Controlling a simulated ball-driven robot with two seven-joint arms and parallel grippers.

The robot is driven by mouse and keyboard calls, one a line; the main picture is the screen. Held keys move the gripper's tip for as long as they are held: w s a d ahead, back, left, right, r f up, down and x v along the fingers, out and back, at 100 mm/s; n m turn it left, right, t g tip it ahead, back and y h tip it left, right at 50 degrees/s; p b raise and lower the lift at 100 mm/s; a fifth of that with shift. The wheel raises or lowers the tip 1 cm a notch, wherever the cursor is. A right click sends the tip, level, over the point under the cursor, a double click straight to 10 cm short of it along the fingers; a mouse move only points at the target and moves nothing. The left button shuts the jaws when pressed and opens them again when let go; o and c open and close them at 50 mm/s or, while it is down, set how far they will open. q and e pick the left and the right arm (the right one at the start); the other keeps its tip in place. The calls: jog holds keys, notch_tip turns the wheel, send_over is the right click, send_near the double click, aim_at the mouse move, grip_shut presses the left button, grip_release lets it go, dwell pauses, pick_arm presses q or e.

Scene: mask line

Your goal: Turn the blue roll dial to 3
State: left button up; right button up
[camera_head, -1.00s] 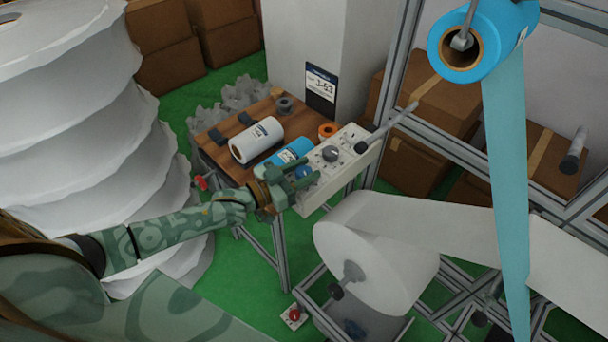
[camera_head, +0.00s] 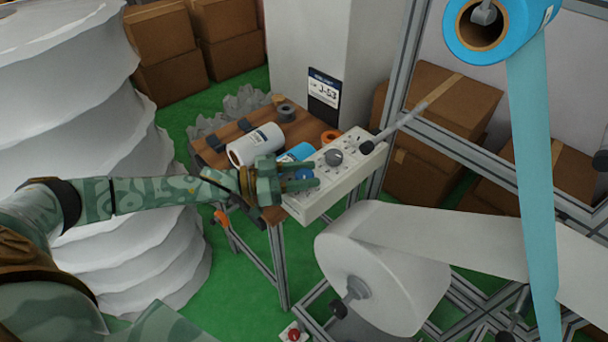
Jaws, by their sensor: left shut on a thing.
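A white control box (camera_head: 345,185) with a sloped top panel stands at the right edge of a small wooden table. A dark grey round dial (camera_head: 333,157) shows in the middle of the panel. My left gripper (camera_head: 300,180) reaches over the near left end of the panel, with its fingers low against it. It is shut on the blue dial there, which its fingers now hide. The dial's pointer and numbers cannot be read. My right gripper is out of view.
The wooden table (camera_head: 213,158) holds a white roll (camera_head: 256,145), a blue roll (camera_head: 297,153) and an orange ring (camera_head: 330,137). A large white web roll (camera_head: 385,275) stands in front of the box. A blue film roll (camera_head: 497,25) hangs at upper right.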

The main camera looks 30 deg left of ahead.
pick_arm(q)
jog(key=o, duration=1)
jog(key=shift+c, duration=0.2)
jog(key=v, duration=1.6)
jog(key=shift+o, duration=0.3)
jog(key=shift+s, duration=0.1)
